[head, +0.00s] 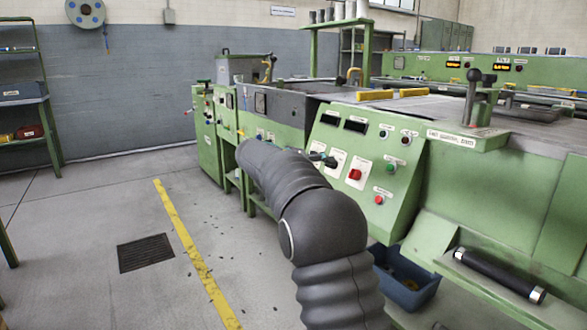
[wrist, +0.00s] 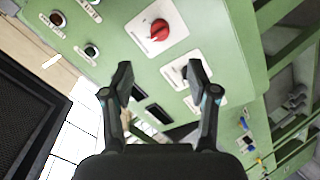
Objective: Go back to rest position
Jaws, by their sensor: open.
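My gripper (wrist: 158,85) is open in the wrist view, its two dark fingers spread apart with nothing between them. Behind the fingers is the green control panel (wrist: 208,30), with a red rotary knob (wrist: 159,30) on a white plate above the gap. In the head view my dark grey arm reaches up from the bottom centre toward the control panel (head: 330,205). My gripper is mostly hidden behind the arm there. The red knob (head: 355,174) shows just right of the arm. I cannot tell the exact gap between fingers and panel.
A blue bin (head: 405,290) stands on the floor below the panel, right of my arm. A black roller (head: 500,275) lies on the machine's lower ledge. A yellow floor line (head: 190,245) and a dark floor grate (head: 146,253) are at left, where the floor is mostly clear.

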